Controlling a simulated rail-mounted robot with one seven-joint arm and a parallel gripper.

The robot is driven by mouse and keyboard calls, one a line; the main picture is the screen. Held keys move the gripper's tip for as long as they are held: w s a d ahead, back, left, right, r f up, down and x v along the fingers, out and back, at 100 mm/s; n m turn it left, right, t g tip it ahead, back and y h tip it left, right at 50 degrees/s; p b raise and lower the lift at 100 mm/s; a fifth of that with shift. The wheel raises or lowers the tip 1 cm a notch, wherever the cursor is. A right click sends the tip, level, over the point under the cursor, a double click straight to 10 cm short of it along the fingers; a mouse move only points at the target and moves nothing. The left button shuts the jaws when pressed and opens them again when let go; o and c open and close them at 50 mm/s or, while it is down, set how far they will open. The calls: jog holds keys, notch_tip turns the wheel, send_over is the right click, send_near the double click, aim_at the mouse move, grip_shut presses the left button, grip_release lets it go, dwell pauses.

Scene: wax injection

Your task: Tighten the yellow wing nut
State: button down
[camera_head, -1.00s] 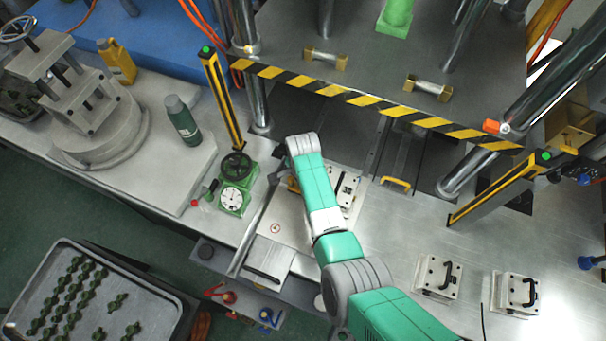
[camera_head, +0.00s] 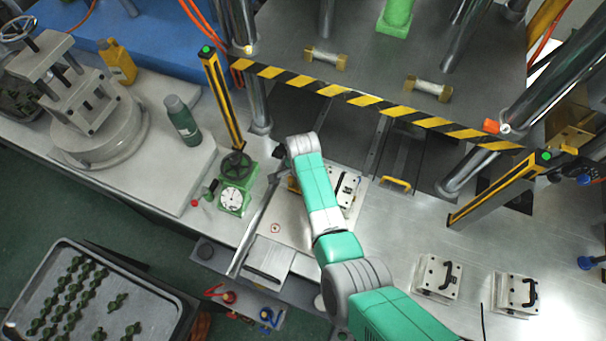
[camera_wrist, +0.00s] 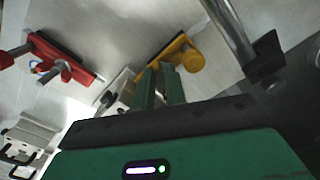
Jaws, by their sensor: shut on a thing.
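The yellow wing nut (camera_wrist: 183,53) is at the upper middle of the wrist view, in front of my fingertips. My gripper (camera_wrist: 163,68) has two green fingers close together, shut on the yellow wing nut. The fingertips overlap the nut's near edge, so the exact contact is hard to see. In the head view, a small yellow bit of the nut (camera_head: 293,184) shows beside my arm, left of a metal mould block (camera_head: 347,187). My arm hides most of the nut and the fingers there.
A red part (camera_wrist: 62,58) with pegs lies left of the nut in the wrist view. A metal rod (camera_wrist: 228,28) stands to the right. A green gauge unit (camera_head: 233,198) and a striped press plate (camera_head: 350,98) are close by. Two mould blocks sit at right.

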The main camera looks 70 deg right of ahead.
jog(key=c, duration=1.5)
grip_release()
